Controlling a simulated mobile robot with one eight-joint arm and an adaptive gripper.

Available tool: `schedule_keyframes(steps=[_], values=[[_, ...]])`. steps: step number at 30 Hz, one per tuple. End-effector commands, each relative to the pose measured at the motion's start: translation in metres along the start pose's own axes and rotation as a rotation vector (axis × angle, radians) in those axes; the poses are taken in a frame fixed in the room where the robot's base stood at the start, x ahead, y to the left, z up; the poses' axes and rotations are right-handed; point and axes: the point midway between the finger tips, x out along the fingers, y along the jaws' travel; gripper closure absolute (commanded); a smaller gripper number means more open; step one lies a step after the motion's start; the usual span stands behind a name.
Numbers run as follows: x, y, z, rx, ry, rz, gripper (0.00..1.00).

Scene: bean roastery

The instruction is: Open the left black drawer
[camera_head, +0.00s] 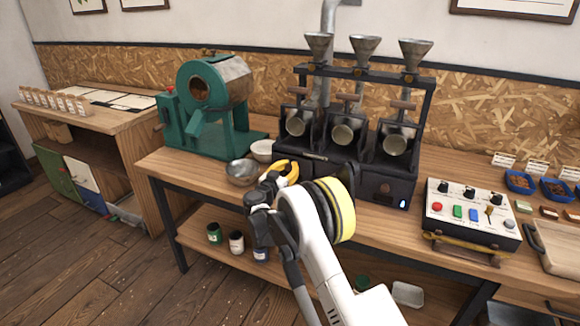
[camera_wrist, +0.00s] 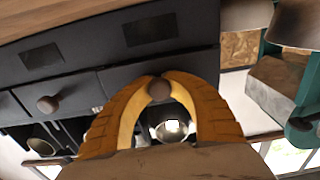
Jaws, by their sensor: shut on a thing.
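The black sample roaster (camera_head: 398,167) stands on the wooden bench, with drawers along its base. In the wrist view, which looks tilted, the left black drawer (camera_wrist: 200,68) has a round brown knob (camera_wrist: 160,90). My gripper (camera_wrist: 160,88) is shut on this knob, with its yellow curved fingers on both sides of it. No clear gap shows around the drawer front, so I cannot tell whether it is slightly out. In the head view my gripper (camera_head: 286,169) is at the roaster's left front; my arm hides the knob and much of the drawer.
A neighbouring drawer's brown knob (camera_wrist: 48,104) is close by. A metal bowl (camera_head: 242,172) and a white bowl (camera_head: 262,150) stand left of my gripper. The green roaster (camera_head: 215,105) is further left. A control box (camera_head: 470,215) stands to the right.

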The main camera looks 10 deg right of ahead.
Motion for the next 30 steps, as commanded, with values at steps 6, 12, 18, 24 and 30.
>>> schedule_keyframes(steps=[6,12,18,24,30], values=[[-0.038,-0.002,-0.001,-0.001,0.000,-0.004,1.00],[-0.094,-0.002,-0.001,-0.001,0.000,-0.004,1.00],[-0.124,-0.001,-0.001,0.000,0.001,-0.002,1.00],[-0.128,0.000,0.000,0.000,0.000,-0.001,1.00],[-0.128,0.000,0.001,0.000,-0.001,-0.001,0.72]])
